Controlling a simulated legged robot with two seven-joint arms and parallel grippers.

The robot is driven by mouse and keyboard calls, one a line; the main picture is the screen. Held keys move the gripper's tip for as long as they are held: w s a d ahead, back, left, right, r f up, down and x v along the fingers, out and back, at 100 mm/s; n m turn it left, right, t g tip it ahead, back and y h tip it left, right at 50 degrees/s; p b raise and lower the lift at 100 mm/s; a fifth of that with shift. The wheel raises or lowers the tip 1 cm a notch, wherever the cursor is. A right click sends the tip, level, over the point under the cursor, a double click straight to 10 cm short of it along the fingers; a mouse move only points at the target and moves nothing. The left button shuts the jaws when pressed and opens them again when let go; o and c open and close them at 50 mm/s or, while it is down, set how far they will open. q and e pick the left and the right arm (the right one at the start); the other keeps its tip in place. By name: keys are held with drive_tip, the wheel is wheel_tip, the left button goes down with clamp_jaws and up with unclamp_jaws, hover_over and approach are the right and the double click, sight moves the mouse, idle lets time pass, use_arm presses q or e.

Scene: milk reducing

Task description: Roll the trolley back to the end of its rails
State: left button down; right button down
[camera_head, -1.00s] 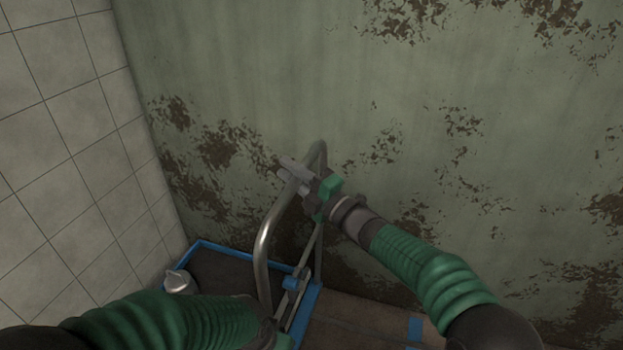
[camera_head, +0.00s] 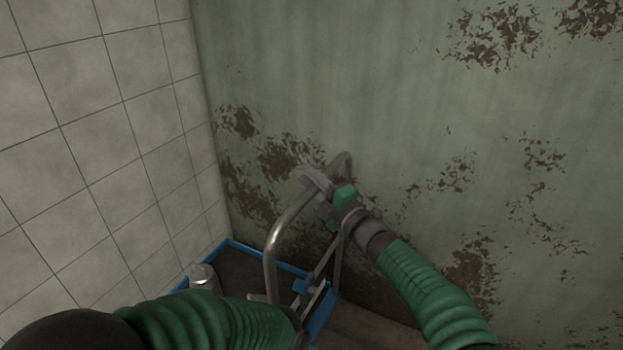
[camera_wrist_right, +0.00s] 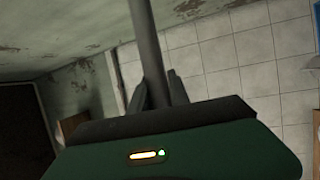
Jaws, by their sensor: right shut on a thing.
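The trolley's bent metal handle (camera_head: 272,258) rises in the middle of the head view, in front of the peeling green wall. My right gripper (camera_head: 318,182) is shut on its upper part. In the right wrist view the grey handle bar (camera_wrist_right: 147,40) runs between the two fingers of my right gripper (camera_wrist_right: 158,92). A blue-edged low frame (camera_head: 266,257) lies around the handle's foot; I cannot tell which parts of it belong to the trolley. The rails cannot be made out. My left arm crosses the bottom of the head view, and its fingers are out of the picture.
A tiled wall (camera_head: 110,150) stands at the left and meets the green wall (camera_head: 400,90) in a corner close behind the blue-edged frame. A small metal can (camera_head: 202,277) stands near the tiled wall. Brown floor (camera_head: 375,328) shows at the bottom right.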

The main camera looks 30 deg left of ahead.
drive_tip(key=shift+s+a+f, duration=0.15)
drive_tip(key=shift+a+f, duration=0.05)
drive_tip(key=shift+f, duration=0.1)
drive_tip(key=c, duration=1.5)
unclamp_jaws()
drive_tip(key=shift+a, duration=0.1)
drive_tip(key=shift+o, duration=1.3)
drive_tip(key=shift+a, duration=0.15)
use_arm(q)
drive_tip(key=shift+a+r+p, duration=0.25)
drive_tip(key=shift+r+p, duration=0.7)
drive_tip(key=shift+p, duration=0.15)
use_arm(e)
drive_tip(key=v, duration=1.6)
drive_tip(key=shift+d, duration=0.2)
